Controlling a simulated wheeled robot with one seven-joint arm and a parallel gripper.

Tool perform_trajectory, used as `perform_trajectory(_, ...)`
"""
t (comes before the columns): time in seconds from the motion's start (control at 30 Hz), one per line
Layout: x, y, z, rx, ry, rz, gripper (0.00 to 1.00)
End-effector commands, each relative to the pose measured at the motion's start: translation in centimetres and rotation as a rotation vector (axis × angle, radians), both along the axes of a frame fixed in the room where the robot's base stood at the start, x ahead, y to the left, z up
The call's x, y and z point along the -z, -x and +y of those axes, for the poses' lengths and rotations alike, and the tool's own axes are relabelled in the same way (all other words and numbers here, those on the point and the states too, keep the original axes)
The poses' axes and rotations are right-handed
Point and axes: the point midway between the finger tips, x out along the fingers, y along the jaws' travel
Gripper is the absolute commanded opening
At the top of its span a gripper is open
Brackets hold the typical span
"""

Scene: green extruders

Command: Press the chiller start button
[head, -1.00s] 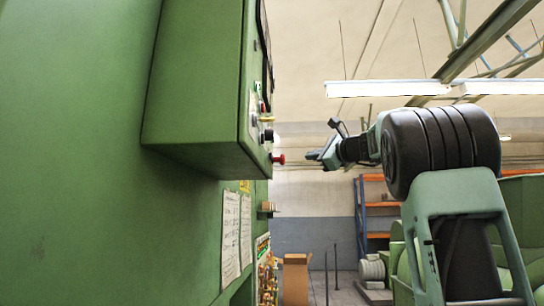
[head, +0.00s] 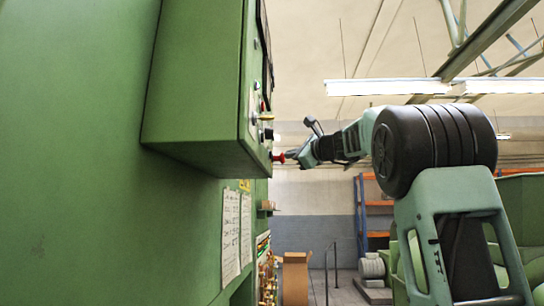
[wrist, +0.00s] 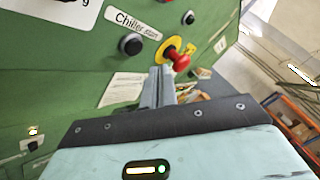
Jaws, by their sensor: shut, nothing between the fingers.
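The label "Chiller start" (wrist: 137,24) is on the green control panel in the wrist view. A round black button (wrist: 130,44) sits just below it; I take it as the chiller start button. My gripper (wrist: 159,71) is shut and empty. Its fingertips point at the panel, to the right of and below the black button and just below the red mushroom button (wrist: 180,61) with its yellow ring. In the head view my gripper (head: 292,154) is close beside the red button (head: 278,157); I cannot tell whether they touch.
The green control box (head: 200,90) juts out from the machine wall, with other knobs above the red button. Another black button (wrist: 188,17) is at the upper right. Paper sheets (head: 231,238) hang below the box. Orange and blue shelving (head: 375,210) stands far behind.

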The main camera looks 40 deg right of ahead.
Motion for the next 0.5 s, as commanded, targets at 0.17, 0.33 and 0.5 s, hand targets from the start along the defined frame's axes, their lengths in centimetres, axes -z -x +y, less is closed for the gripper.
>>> perform_trajectory(0.17, 0.1, -1.2, 1.0, -0.001, 0.001, 0.002, 0.00)
perform_trajectory(0.33, 0.0, -1.7, 1.4, -0.001, 0.000, 0.001, 0.00)
perform_trajectory(0.5, 0.0, -1.7, 1.4, 0.000, 0.000, 0.000, 0.00)
